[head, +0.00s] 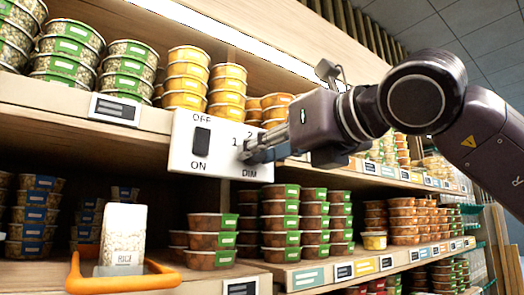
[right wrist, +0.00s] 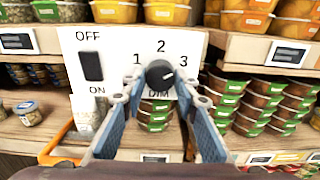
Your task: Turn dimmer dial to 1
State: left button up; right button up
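A white switch panel (head: 222,160) hangs at the shelf edge in the head view, with an OFF/ON rocker (head: 201,142) on its left. The panel also fills the upper middle of the right wrist view (right wrist: 120,62). There its black dimmer dial (right wrist: 160,73) sits above DIM, among the numbers 1, 2 and 3. I cannot clearly tell which number the dial points to. My right gripper (right wrist: 157,88) is open, with its fingertips apart on either side of the dial, close to the panel; I cannot tell whether they touch the dial. My left gripper is out of view.
Shelves hold stacked food tubs above and below the panel. A rice bag (head: 123,235) stands by an orange-rimmed holder (head: 125,282) at lower left. Price tags line the shelf edge (head: 60,97). Free air lies in front of the panel's left side.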

jog(key=c, duration=0.5)
jog(key=shift+o, duration=0.2)
jog(key=shift+n, duration=0.3)
jog(key=shift+w+r+n+p, duration=0.1)
jog(key=shift+n+p, duration=1.85)
jog(key=shift+n, duration=9.65)
